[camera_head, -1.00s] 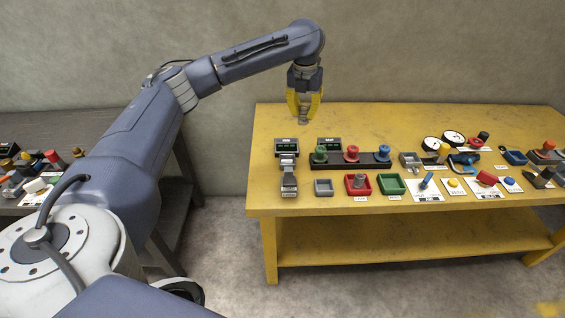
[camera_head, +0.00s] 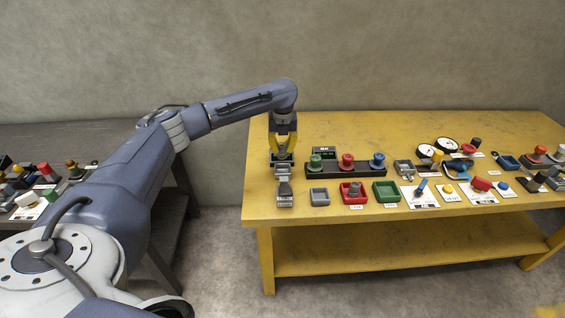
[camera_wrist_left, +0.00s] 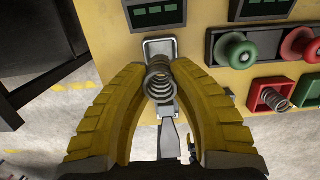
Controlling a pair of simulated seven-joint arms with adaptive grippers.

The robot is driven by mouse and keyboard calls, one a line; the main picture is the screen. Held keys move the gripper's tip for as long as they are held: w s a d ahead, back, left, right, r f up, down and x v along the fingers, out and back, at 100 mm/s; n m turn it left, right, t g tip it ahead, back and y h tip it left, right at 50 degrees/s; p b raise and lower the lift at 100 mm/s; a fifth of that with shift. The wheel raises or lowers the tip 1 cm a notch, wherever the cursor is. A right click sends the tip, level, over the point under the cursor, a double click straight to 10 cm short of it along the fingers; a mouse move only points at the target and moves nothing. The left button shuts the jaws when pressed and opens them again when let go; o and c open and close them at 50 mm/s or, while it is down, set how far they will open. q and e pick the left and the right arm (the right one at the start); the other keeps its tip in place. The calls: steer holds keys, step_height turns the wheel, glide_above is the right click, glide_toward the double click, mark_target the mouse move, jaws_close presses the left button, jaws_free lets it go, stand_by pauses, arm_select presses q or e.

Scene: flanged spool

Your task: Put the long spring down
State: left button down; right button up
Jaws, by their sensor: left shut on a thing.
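My left gripper (camera_head: 284,156) points down over the left end of the yellow table (camera_head: 400,130). Its yellow fingers are shut on a long grey coil spring, which shows between the fingertips in the left wrist view (camera_wrist_left: 160,82). In that view the spring overlaps a pale metal plate (camera_wrist_left: 160,46); I cannot tell whether it touches it. The gripper hides most of this in the head view. A yellow patch at the bottom right of the head view may be my right gripper (camera_head: 548,311); its fingers cannot be made out.
A black rack (camera_head: 333,169) with green, red and blue spools stands right of the gripper. A grey tray (camera_head: 319,196), a red tray (camera_head: 352,193) with another spring, and a green tray (camera_head: 386,191) lie in front. A digital display (camera_head: 324,152) stands behind.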

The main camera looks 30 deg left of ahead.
mark_target(283, 144)
arm_select(q)
steer(key=shift+f, duration=3.55)
steer(key=shift+f, duration=0.3)
steer(key=c, duration=1.2)
jaws_free()
steer(key=r, duration=0.4)
steer(key=s+r, duration=0.1)
steer(key=r, duration=0.3)
steer(key=d+r, duration=0.1)
steer(key=r, duration=0.3)
steer(key=shift+s+r, duration=0.25)
